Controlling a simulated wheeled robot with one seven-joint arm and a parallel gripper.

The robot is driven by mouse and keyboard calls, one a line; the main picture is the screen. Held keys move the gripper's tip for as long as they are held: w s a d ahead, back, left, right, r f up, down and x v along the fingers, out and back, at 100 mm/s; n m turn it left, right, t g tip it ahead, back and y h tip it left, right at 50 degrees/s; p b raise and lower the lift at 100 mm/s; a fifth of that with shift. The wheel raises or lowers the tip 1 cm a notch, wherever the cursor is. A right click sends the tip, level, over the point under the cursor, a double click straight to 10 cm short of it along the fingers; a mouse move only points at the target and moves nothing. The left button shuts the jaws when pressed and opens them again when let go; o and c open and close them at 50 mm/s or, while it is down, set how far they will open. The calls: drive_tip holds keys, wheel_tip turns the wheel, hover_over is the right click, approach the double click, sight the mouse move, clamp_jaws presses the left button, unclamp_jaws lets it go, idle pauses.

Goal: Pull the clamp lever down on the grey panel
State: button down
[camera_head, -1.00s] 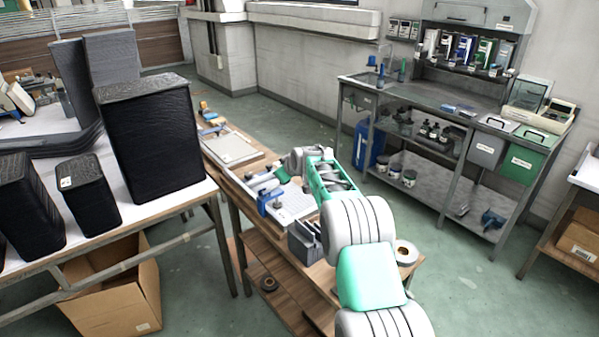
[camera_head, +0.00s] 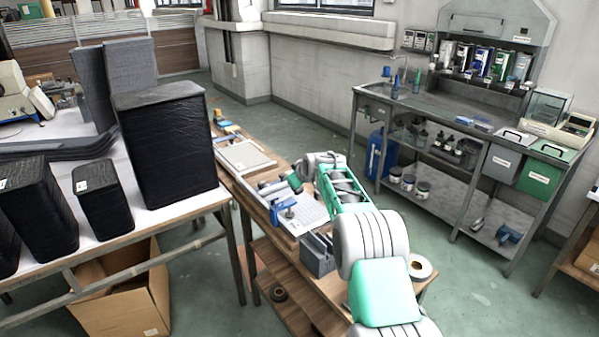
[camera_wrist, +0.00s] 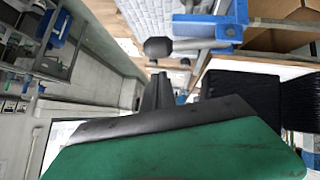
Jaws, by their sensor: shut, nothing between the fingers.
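The grey panel (camera_head: 314,208) lies on a wooden bench and carries a blue clamp (camera_head: 284,207). In the wrist view the blue clamp (camera_wrist: 216,30) shows near the top, with a metal rod ending in a dark round knob (camera_wrist: 158,47); I cannot tell for certain whether this is the lever. My gripper (camera_head: 272,187) is by the clamp, just behind it in the head view. In the wrist view the dark fingers of my gripper (camera_wrist: 160,76) are together and empty, close below the knob. I cannot tell whether they touch it. The lever's exact angle is unclear.
A pale tray (camera_head: 246,157) lies farther back on the bench. A dark grey slotted block (camera_head: 318,255) and a tape roll (camera_head: 420,267) are nearer. Tall black-wrapped boxes (camera_head: 170,150) stand on the table to the left. Open floor (camera_head: 440,285) lies to the right.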

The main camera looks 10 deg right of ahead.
drive_tip(key=w+a+r+b+v, duration=0.1)
drive_tip(key=b+v, duration=0.1)
drive_tip(key=v, duration=0.8)
drive_tip(key=shift+d+r, duration=0.3)
drive_tip(key=shift+r, duration=0.2)
drive_tip(key=shift+s, duration=0.15)
drive_tip(key=s+a+m+g, duration=0.3)
drive_tip(key=s, duration=2)
drive_tip(key=s+f+m+g, duration=0.1)
drive_tip(key=s+f, duration=0.3)
drive_tip(key=s, duration=0.7)
drive_tip(key=s+f+m+g+h, duration=0.1)
drive_tip(key=s+f, duration=0.4)
drive_tip(key=s, duration=0.6)
drive_tip(key=shift+s+d+m+g+h, duration=0.3)
drive_tip(key=shift+d+m+g, duration=0.1)
drive_tip(key=shift+m+g, duration=0.45)
